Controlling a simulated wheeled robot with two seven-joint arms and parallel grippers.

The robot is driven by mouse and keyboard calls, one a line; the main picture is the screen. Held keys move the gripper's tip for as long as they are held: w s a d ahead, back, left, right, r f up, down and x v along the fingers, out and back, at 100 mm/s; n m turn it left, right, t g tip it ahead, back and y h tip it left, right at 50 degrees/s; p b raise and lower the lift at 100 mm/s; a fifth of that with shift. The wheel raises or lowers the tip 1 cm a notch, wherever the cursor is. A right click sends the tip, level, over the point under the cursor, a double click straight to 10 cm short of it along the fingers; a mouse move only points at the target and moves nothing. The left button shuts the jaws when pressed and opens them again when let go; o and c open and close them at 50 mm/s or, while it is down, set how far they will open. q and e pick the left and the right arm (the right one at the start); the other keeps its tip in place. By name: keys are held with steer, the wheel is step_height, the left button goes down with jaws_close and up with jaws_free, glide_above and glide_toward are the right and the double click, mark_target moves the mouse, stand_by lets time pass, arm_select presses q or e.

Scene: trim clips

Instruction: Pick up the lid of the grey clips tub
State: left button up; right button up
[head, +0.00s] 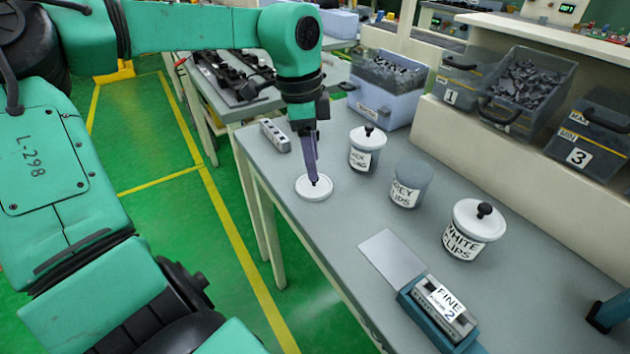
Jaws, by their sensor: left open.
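The grey clips tub (409,184) stands uncovered on the grey bench, its label partly readable. A round white lid (304,190) with a dark knob lies flat on the bench to its left, near the bench's left edge. My left gripper (315,180) points straight down over this lid. Its fingertips are open at the knob, and I cannot tell whether they touch it. My right gripper is not in view.
A lidded tub (365,157) stands behind the grey one, and the lidded white clips tub (469,235) stands to its right. A "FINE 2" box (447,302) and a pale plate (392,257) lie in front. Numbered bins (578,157) line the raised shelf.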

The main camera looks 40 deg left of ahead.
mark_target(320, 190)
arm_select(q)
step_height(320, 190, down, 3)
steer(key=shift+f, duration=0.15)
steer(key=shift+d, duration=0.1)
jaws_close()
